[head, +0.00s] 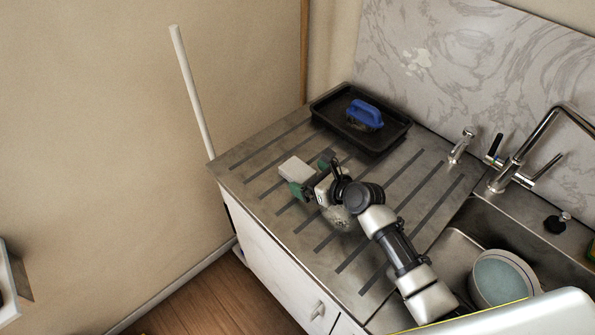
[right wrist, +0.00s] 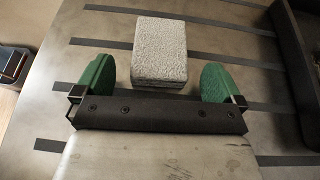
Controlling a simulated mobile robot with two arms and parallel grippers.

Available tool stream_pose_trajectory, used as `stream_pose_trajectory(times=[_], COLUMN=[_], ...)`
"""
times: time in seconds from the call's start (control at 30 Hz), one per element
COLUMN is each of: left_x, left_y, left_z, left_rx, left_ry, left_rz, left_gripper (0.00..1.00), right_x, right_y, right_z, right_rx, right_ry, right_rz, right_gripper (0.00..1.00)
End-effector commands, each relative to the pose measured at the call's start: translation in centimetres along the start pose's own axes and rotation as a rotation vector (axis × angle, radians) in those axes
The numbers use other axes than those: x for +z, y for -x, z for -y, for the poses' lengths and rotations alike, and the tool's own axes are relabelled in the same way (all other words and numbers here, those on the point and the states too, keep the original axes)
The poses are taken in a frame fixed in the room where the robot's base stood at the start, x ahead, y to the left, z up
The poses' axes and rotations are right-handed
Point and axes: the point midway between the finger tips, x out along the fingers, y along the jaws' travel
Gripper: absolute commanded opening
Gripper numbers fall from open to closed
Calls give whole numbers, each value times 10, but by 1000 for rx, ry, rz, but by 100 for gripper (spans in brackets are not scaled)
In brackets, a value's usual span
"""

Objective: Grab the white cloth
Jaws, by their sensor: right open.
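The white cloth (head: 296,168) is a small, thick, folded block lying on the metal draining board. In the right wrist view the cloth (right wrist: 159,52) looks light grey and textured, just ahead of my right gripper. My right gripper (head: 304,187) is open, with its green fingertips (right wrist: 158,82) spread to the left and right of the cloth's near end. Nothing is held between them. My left gripper is not in view.
A black tray (head: 395,138) holding a blue-handled brush (head: 365,114) stands behind, by the marble backsplash. A sink with a bowl (head: 503,278) and taps (head: 512,165) lies to the right. The draining board's left edge is close to the cloth. A white pole (head: 190,90) leans at the wall.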

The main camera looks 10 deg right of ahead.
Motion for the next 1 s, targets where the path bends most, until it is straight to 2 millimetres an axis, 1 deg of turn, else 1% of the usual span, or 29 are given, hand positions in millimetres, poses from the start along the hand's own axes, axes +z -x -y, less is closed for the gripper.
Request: stream_pose_trajectory(times=[0.03, 0.1, 0.37, 0.7, 0.73, 1.0], left_x=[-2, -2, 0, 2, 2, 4], left_y=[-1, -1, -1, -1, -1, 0], left_z=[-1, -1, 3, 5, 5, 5], left_rx=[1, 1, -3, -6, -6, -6], left_ry=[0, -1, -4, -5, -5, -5], left_rz=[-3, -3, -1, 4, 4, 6], left_gripper=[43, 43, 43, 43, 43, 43], right_x=[0, 0, 0, 0, 0, 2], right_y=[-6, -11, -13, -13, -13, -12], right_z=[0, 0, 0, 0, 0, -1], right_rx=[1, 0, 0, 0, 0, 0], right_ry=[0, 0, -1, -1, -1, -1], right_rz=[0, 0, 0, 0, 0, 1], right_gripper=[99, 99, 99, 47, 45, 45])
